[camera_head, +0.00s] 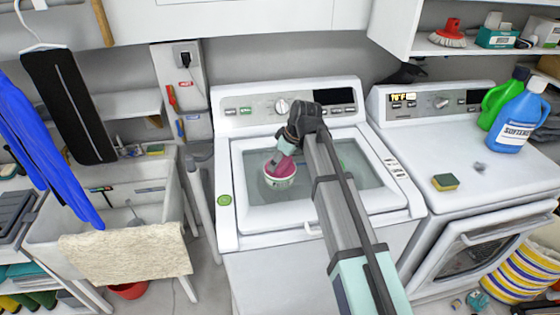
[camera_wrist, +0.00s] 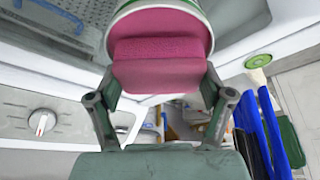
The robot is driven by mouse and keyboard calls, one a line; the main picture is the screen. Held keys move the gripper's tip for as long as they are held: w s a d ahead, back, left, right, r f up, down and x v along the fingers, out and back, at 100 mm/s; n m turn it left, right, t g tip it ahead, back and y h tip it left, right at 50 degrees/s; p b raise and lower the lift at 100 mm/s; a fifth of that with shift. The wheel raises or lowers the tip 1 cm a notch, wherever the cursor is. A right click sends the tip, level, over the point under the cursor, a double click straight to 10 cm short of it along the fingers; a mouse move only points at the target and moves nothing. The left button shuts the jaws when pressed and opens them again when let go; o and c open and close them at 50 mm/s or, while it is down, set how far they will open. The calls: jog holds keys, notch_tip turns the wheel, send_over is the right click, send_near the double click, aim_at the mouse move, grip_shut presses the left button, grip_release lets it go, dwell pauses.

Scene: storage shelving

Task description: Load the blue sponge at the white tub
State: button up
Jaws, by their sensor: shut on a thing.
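My gripper (camera_head: 284,151) is over the glass lid of the left washer. It is shut on a pink block (camera_wrist: 158,75) with a rough upper part, which fills the gap between its fingers in the wrist view. The pink also shows in the head view (camera_head: 282,168). A small round white tub with a green band (camera_head: 279,182) surrounds the pink's lower end; its rim (camera_wrist: 122,11) is at the top of the wrist view. I cannot tell whether the tub rests on the lid. No blue sponge can be made out.
A yellow-green sponge (camera_head: 445,182) lies on the right machine (camera_head: 410,160), near blue (camera_head: 521,115) and green bottles. Another sponge (camera_head: 155,149) is by the white utility sink (camera_head: 45,228), which has a beige towel (camera_head: 125,250) over its front. A shelf (camera_head: 440,48) overhangs the right machine.

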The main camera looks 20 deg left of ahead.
jog(key=shift+r+p, duration=1.45)
jog(key=shift+r, duration=1.65)
